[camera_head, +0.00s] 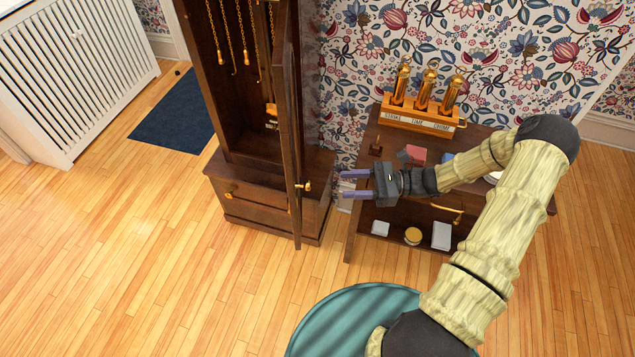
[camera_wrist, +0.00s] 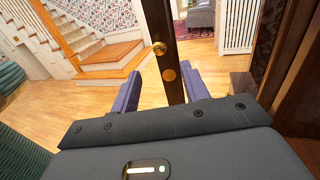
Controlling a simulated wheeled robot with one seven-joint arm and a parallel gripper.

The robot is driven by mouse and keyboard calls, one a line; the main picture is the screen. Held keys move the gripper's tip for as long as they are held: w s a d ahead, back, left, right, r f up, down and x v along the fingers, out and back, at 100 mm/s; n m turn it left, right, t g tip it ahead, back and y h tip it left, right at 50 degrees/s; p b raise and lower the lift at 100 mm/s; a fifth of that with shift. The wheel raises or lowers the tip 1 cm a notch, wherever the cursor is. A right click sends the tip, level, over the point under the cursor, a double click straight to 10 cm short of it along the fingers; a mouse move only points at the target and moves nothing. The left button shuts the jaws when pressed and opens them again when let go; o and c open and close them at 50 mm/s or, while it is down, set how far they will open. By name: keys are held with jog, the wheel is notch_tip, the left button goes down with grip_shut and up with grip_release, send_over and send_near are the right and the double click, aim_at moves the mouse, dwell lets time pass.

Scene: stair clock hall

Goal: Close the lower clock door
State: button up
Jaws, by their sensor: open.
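The tall wooden clock (camera_head: 267,175) stands left of centre in the head view. Its narrow door (camera_head: 289,130) stands open, swung out toward the camera, showing the chains inside. A small brass knob (camera_head: 307,186) sits low on the door's free edge. My gripper (camera_head: 347,185) is open just right of the door, its purple fingers pointing left at it. In the wrist view the door's edge (camera_wrist: 172,80) stands between my gripper's two fingers (camera_wrist: 165,90), beyond them or level with them; I cannot tell which. The knob also shows there (camera_wrist: 160,48).
A dark side table (camera_head: 482,150) beside the clock bears three brass cylinders on a stand (camera_head: 422,118) and small items. A white radiator cover (camera_head: 75,75) and a blue mat (camera_head: 180,115) are at left. A round teal piece (camera_head: 350,315) is in front. Wooden floor lies clear at front left.

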jog(key=a+p, duration=0.1)
jog(key=a, duration=0.8)
jog(key=shift+w, duration=0.15)
grip_shut()
